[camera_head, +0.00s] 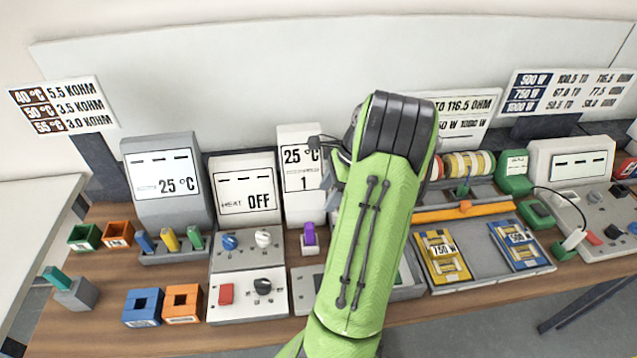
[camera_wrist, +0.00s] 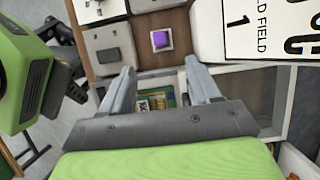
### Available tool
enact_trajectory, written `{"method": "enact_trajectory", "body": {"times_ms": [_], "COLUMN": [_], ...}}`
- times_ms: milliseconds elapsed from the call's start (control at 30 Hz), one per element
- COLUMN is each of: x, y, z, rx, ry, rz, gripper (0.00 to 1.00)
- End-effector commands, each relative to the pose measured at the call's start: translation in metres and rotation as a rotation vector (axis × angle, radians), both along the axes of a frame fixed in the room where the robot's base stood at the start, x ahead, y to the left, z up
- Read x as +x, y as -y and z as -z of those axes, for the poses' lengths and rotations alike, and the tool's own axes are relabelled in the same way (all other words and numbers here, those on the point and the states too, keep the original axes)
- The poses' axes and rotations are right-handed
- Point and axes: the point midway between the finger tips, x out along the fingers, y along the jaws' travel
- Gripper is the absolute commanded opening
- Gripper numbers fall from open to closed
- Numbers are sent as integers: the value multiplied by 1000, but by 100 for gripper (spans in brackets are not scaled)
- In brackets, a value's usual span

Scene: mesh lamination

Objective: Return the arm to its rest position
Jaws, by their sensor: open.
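My green arm (camera_head: 365,235) rises from the bottom centre of the head view and stands over the middle of the bench. My gripper points away behind the arm's dark end, and only a bit of it (camera_head: 330,175) shows there. In the wrist view my gripper (camera_wrist: 160,78) has its two grey fingers apart with nothing held between them. A small part of a yellow and green item (camera_wrist: 157,100) shows below, between the fingers. The arm hides part of the bench middle.
The wooden bench (camera_head: 100,335) holds a purple button (camera_head: 309,234), a heat unit (camera_head: 246,190), a 25 °C display (camera_head: 165,180), coloured open boxes and a tray with a yellow 750 W card (camera_head: 441,255) and a blue 500 W card (camera_head: 520,243). A wall panel stands behind.

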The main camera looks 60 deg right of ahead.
Motion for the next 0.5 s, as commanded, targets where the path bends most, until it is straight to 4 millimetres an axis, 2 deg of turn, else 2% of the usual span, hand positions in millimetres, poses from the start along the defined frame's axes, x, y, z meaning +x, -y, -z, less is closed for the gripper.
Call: {"method": "enact_trajectory", "body": {"times_ms": [367, 467, 500], "x": [5, 27, 39], "y": [-5, -34, -55], "z": [-4, -27, -42], "rx": [-14, -94, -147], "ry": [1, 12, 21], "rz": [-27, -195, -309], "gripper": [62, 62, 62]}}
